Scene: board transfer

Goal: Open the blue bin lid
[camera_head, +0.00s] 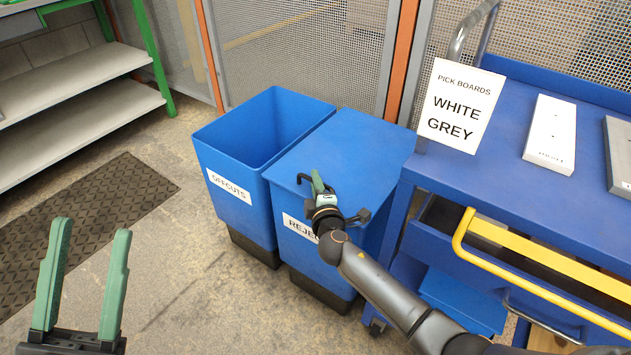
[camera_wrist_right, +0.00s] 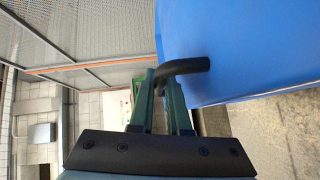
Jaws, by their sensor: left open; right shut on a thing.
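The blue bin lid (camera_head: 345,150) lies closed and flat on the REJECT bin (camera_head: 355,262), whose label is partly hidden by my right gripper. A black bent handle (camera_head: 304,178) sticks out at the lid's front edge. My right gripper (camera_head: 318,188) is at that front edge, and its green fingers are shut on the handle. In the right wrist view the handle (camera_wrist_right: 185,66) passes between the fingertips beside the blue lid (camera_wrist_right: 240,45). My left gripper (camera_head: 92,238) is open and empty above the floor at lower left.
An open blue OFFCUTS bin (camera_head: 228,200) stands directly left of the lidded bin. A blue cart (camera_head: 480,190) with a white board (camera_head: 551,132), a grey board (camera_head: 619,150) and a sign (camera_head: 460,105) stands close on the right. A shelf (camera_head: 75,80) and mat (camera_head: 90,220) are at left.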

